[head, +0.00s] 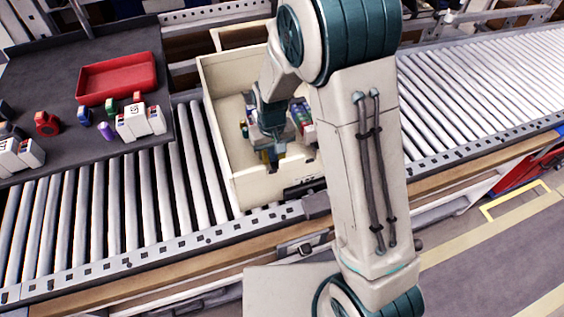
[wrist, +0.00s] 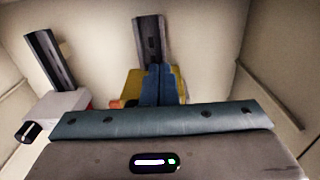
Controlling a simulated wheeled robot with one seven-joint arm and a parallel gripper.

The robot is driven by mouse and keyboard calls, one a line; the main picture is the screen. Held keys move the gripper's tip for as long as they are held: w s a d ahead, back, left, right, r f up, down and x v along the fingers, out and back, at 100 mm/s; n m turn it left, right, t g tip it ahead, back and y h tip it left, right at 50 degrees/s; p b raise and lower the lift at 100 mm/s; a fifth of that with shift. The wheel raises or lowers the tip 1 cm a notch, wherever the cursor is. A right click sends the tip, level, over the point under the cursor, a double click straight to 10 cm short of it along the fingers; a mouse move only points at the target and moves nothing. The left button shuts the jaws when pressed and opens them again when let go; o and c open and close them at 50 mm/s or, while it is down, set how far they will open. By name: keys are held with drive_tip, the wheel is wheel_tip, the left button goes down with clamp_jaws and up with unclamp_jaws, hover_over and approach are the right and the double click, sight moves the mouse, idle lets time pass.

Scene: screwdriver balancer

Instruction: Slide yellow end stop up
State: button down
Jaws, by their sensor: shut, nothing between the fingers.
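The yellow end stop (wrist: 132,84) is in the upper middle of the wrist view, at the lower end of a dark slotted rail (wrist: 150,38). My gripper's blue fingers (wrist: 160,84) are together and empty, in front of the yellow part, and hide its middle. Yellow shows on both sides of them. I cannot tell whether they touch it. In the head view, my gripper (head: 274,152) is down inside the cream bin, and only a small bit of yellow (head: 264,156) shows beside it.
The cream bin (head: 216,92) stands on the roller conveyor (head: 92,215), its walls close around my gripper. A second dark rail (wrist: 50,58) and a white box (wrist: 58,106) are at left in the wrist view. A red tray (head: 117,78) lies on the dark table at left.

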drive_tip(key=shift+s, duration=0.2)
drive_tip(key=shift+r, duration=0.15)
idle(0.3)
drive_tip(key=shift+r+p, duration=0.65)
drive_tip(key=shift+r, duration=0.2)
wheel_tip(320, 180, up, 12)
drive_tip(key=p, duration=0.8)
drive_tip(key=shift+s+d+f, duration=0.15)
drive_tip(key=shift+s+f, duration=0.05)
drive_tip(key=shift+s, duration=0.2)
drive_tip(key=shift+s+r, duration=0.1)
idle(0.9)
